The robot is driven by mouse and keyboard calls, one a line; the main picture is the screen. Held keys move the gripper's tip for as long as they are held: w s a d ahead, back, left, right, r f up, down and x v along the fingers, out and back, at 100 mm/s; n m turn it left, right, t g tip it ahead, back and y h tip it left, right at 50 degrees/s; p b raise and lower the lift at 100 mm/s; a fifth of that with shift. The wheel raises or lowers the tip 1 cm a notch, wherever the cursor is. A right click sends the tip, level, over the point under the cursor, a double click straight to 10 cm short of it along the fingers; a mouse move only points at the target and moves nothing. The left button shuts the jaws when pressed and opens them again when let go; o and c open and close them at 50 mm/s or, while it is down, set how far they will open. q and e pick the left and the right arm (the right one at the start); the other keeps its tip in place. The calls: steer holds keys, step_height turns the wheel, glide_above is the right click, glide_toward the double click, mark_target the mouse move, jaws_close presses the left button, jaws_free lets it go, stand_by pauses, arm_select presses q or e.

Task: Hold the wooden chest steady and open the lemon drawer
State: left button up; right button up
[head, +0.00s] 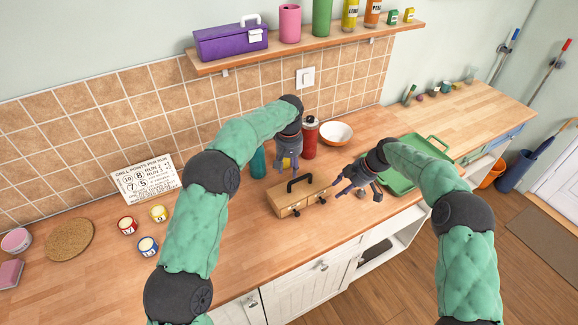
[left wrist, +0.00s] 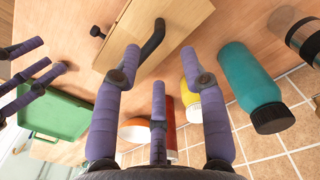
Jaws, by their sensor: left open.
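The wooden chest (head: 287,203) stands on the counter in the head view, with a black handle (head: 300,183) on top and two dark knobs on its front. I cannot tell which drawer is the lemon one; no drawer looks pulled out. My left gripper (head: 287,163) is open, above and behind the chest. In the left wrist view its spread fingers (left wrist: 160,72) are near the chest (left wrist: 180,22) and its handle (left wrist: 152,42), with nothing between them. My right gripper (head: 355,188) looks open and empty, to the right of the chest. It also shows in the left wrist view (left wrist: 30,78).
A teal bottle (head: 258,163), a red bottle (head: 309,140) and a white bowl (head: 336,133) stand behind the chest. A green tray (head: 400,180) lies to the right. Small cans (head: 127,226) and a sign (head: 146,180) are at left. The counter in front of the chest is clear.

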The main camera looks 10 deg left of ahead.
mark_target(289, 185)
arm_select(q)
step_height(289, 185, down, 10)
steer(key=shift+f, duration=0.1)
stand_by(0.4)
jaws_close()
steer(key=shift+o, duration=0.4)
jaws_free()
step_height(289, 185, up, 12)
stand_by(0.3)
